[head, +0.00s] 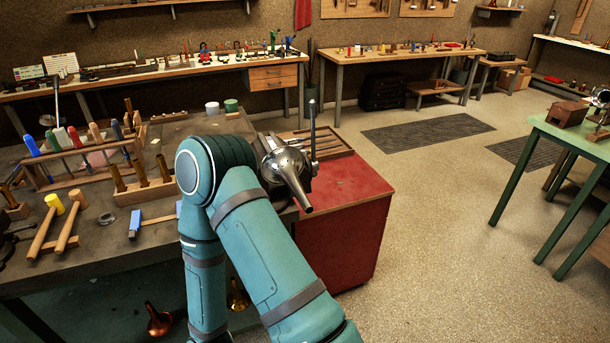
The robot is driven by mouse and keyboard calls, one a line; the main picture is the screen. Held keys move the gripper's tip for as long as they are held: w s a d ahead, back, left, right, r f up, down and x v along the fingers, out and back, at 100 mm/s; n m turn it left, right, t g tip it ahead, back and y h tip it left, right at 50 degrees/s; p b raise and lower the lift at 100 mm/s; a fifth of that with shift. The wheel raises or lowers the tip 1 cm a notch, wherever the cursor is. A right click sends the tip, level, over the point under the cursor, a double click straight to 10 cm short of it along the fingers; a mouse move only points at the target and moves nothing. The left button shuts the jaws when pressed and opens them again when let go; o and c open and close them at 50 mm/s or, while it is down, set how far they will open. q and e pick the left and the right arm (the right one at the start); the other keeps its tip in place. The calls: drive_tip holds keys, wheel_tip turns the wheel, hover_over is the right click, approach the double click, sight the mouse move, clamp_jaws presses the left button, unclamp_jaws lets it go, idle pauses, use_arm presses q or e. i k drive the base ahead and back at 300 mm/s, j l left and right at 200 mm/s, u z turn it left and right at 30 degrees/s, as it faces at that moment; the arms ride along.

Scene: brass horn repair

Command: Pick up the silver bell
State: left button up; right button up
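A shiny silver bell (290,172) shows just right of the bent teal arm, in front of the red cabinet top. Its narrow end points down and to the right. Its left side lies close to the arm, and I cannot tell what supports it or whether it touches the arm. A thin dark upright rod (313,130) stands right beside it; I cannot tell what it belongs to. One of my arms rises from the bottom middle and bends beside the bell. I cannot make out fingertips of either gripper.
A red cabinet (355,230) carries a wooden tray (335,150). The workbench (110,240) at left holds tool racks and mallets (55,225). A copper bell (158,320) and a brass bell (238,297) sit low beneath it. A green table (565,135) stands right; floor between is open.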

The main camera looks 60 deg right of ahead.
sight(283, 165)
drive_tip(key=l+z, duration=0.1)
drive_tip(key=z, duration=0.65)
drive_tip(key=i+l+z, duration=0.1)
drive_tip(key=z, duration=0.3)
drive_tip(key=i+z, duration=0.1)
drive_tip(key=z, duration=0.3)
